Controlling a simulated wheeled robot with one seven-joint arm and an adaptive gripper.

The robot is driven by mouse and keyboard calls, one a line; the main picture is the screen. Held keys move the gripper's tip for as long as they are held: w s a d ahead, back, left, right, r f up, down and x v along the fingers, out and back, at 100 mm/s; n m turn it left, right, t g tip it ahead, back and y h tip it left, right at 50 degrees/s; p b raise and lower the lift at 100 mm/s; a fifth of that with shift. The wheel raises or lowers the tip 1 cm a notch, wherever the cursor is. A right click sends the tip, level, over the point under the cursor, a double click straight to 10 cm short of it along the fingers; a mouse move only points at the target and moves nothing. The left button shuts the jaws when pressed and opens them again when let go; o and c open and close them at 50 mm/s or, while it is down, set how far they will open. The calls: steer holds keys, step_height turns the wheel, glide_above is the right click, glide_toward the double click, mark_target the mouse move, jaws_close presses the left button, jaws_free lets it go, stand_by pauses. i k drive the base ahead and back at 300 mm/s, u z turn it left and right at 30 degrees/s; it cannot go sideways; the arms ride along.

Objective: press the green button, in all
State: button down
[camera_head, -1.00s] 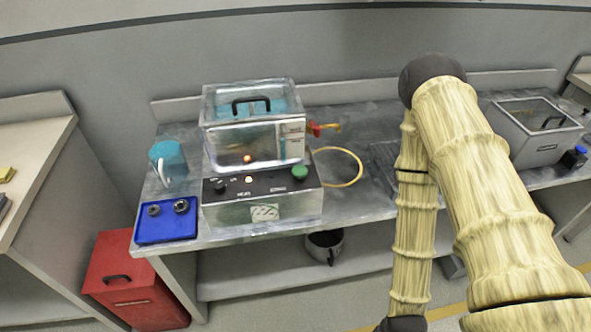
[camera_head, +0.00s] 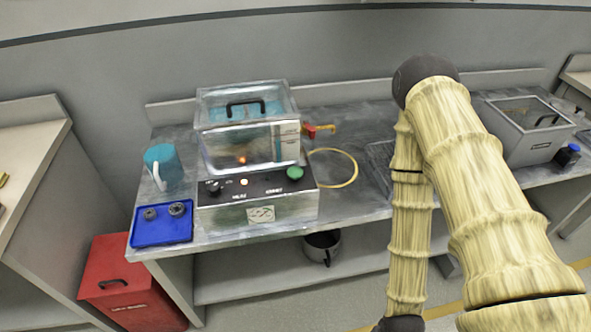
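The green button (camera_head: 294,173) is a round cap at the right end of the black control panel. The panel tops the front of a metal machine (camera_head: 260,213) on the bench. A clear tank (camera_head: 250,145) with a handled lid and teal contents stands behind the panel. A dark knob and small lit lamps are left of the button. My arm rises on the right side of the picture, well right of the button. My gripper is outside the picture, so its state is hidden.
A blue tray (camera_head: 160,232) with metal parts and a teal mug (camera_head: 163,166) are left of the machine. A yellow hose loop (camera_head: 354,170) lies on its right. A red bin (camera_head: 130,285) stands on the floor. A grey lidded box (camera_head: 530,135) is at the right.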

mark_target(294, 172)
steer(key=z, duration=2.5)
steer(key=k, duration=1.2)
steer(key=u, duration=2.2)
